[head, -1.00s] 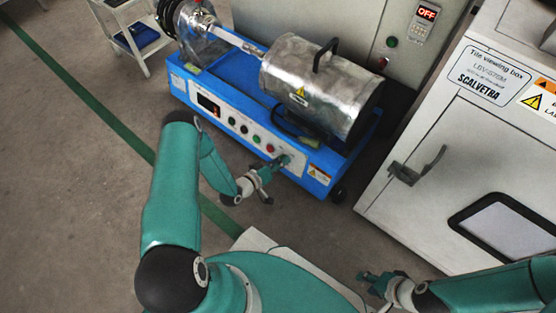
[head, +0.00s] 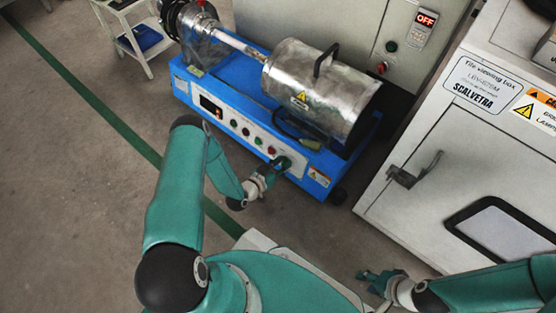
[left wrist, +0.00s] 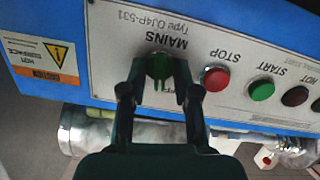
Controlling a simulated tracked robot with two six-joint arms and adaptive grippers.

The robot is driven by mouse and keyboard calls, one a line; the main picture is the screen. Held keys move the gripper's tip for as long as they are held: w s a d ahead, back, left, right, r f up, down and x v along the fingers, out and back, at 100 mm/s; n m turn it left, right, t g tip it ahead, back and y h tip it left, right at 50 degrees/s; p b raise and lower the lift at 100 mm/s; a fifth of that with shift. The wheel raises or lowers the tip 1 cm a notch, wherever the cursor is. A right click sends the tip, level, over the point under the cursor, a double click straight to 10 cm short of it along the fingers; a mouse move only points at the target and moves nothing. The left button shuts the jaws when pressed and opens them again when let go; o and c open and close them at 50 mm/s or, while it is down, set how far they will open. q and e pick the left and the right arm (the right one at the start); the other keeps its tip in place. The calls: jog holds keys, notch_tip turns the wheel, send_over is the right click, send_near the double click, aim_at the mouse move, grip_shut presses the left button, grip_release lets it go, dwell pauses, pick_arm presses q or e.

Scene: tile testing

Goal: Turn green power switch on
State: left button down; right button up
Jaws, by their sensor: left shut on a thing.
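The green power switch (left wrist: 162,69) is a green knob marked MAINS on the white panel of the blue machine (head: 262,85). In the left wrist view it sits between the two fingers of my left gripper (left wrist: 160,92), which is shut on it. In the head view my left gripper (head: 279,164) reaches the right end of the panel and hides most of the switch. My right gripper (head: 369,280) is at the bottom, away from the machine; its jaw opening is too small to judge.
Beside the switch are a red STOP button (left wrist: 215,79) and a green START button (left wrist: 261,90). A metal cylinder (head: 310,85) lies on the machine. A grey tile viewing box (head: 410,165) stands at right. A cabinet behind carries a display reading OFF (head: 427,19).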

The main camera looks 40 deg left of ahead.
pick_arm(q)
jog(key=m+p, duration=0.1)
jog(key=m, duration=0.2)
jog(key=m+y+p, duration=0.1)
jog(key=m, duration=0.3)
jog(key=m+p, duration=0.1)
jog(key=m, duration=0.2)
jog(key=shift+s+f+y, duration=0.15)
jog(key=shift+f+y, duration=0.1)
jog(key=shift+y, duration=0.05)
jog(key=shift+m, duration=0.3)
jog(key=c, duration=1.2)
grip_release()
jog(key=shift+r, duration=0.1)
